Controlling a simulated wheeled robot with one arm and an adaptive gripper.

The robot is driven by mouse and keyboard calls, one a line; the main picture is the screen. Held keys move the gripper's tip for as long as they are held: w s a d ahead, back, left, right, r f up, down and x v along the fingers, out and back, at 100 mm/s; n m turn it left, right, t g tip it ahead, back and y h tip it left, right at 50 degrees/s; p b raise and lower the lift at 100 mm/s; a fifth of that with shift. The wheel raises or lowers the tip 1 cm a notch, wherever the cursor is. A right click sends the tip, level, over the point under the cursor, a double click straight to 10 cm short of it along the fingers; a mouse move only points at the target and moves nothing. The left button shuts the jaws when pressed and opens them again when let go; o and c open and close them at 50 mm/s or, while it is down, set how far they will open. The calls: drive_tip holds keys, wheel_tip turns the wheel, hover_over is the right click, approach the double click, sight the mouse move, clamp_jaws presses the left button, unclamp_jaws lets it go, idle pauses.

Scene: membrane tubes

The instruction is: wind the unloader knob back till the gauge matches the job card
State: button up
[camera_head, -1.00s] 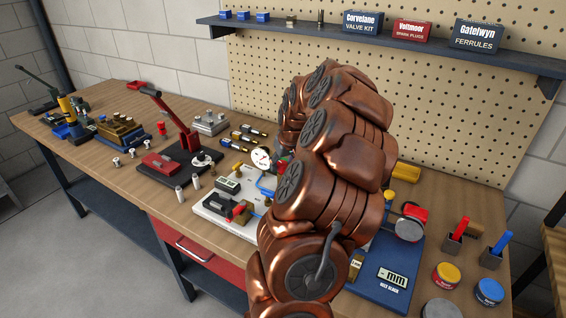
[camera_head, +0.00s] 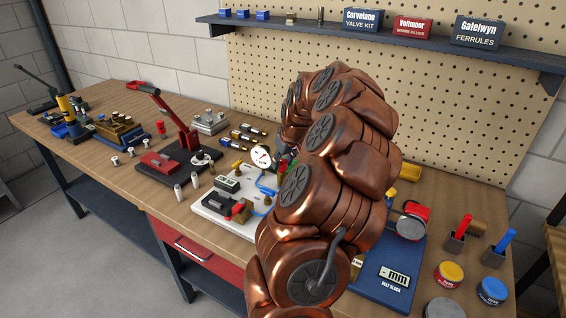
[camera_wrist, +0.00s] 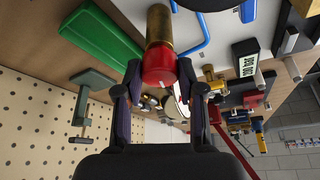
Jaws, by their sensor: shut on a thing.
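In the wrist view my gripper (camera_wrist: 159,72) is shut on the red unloader knob (camera_wrist: 158,64), with one finger on each side of it. The knob sits at the end of a brass body (camera_wrist: 159,26). Part of a white dial (camera_wrist: 182,100) shows behind the right finger in the wrist view.
A white base plate (camera_head: 212,208) carries a digital display (camera_head: 228,184) and blue piping (camera_head: 267,185). A red-handled press (camera_head: 184,137) stands to the left. A green block (camera_wrist: 101,36) and a clamp (camera_wrist: 88,92) are near the gripper.

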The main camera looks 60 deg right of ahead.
drive_tip(key=o, duration=1.1)
drive_tip(key=shift+o, duration=0.2)
drive_tip(key=v, duration=1.2)
